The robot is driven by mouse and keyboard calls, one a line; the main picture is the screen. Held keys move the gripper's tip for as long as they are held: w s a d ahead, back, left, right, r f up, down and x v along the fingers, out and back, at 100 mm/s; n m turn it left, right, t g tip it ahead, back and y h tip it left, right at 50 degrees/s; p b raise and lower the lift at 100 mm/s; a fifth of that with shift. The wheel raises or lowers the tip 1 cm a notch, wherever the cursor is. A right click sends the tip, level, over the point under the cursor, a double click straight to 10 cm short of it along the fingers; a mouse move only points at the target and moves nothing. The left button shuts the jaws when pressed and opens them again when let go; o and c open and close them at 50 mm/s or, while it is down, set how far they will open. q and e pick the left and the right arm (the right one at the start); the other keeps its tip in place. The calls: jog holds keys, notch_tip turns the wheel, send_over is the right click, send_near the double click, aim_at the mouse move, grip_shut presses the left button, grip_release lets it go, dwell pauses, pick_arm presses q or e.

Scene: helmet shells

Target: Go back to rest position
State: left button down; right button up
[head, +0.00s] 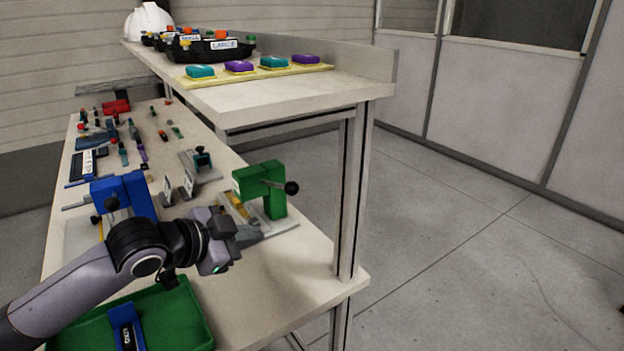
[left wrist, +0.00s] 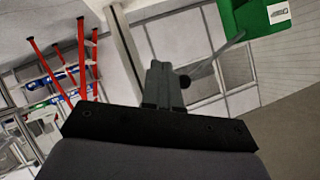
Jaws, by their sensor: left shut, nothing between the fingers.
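My left arm comes in from the left in the head view, over the front part of the lower workbench (head: 315,262). Its left gripper (head: 240,232) is above the bench, just in front of the green press (head: 272,187). In the left wrist view the left gripper's fingers (left wrist: 163,72) are together with nothing between them. Part of the green press (left wrist: 258,14) shows at the top right there. I cannot tell from the head view whether the gripper touches anything. My right gripper is in neither view.
A green tray (head: 180,318) with a blue-and-black item (head: 126,327) lies under my arm. A blue press (head: 125,192) stands behind it. Small tools lie farther back. The upper shelf (head: 290,92) holds a white helmet (head: 148,22), black trays and coloured blocks. Floor at right is clear.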

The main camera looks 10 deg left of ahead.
pick_arm(q)
jog(key=s+d+f+n+g+y, duration=0.25)
jog(key=s+f+n+g, duration=0.3)
jog(key=s+f, duration=1.2)
jog(key=s+a+f+n+g+y, duration=0.2)
jog(key=s+a+n+g+y, duration=0.15)
jog(key=s, duration=0.75)
jog(key=w+d+f+t+h+p, duration=0.2)
jog(key=w+d+f+t, duration=0.1)
jog(key=w+f+t, duration=0.3)
jog(key=shift+w+d+f+t+h, duration=0.15)
jog(key=shift+w+f+t+h, duration=0.25)
jog(key=shift+t, duration=0.6)
jog(key=shift+w+d, duration=0.1)
jog(key=shift+w, duration=0.05)
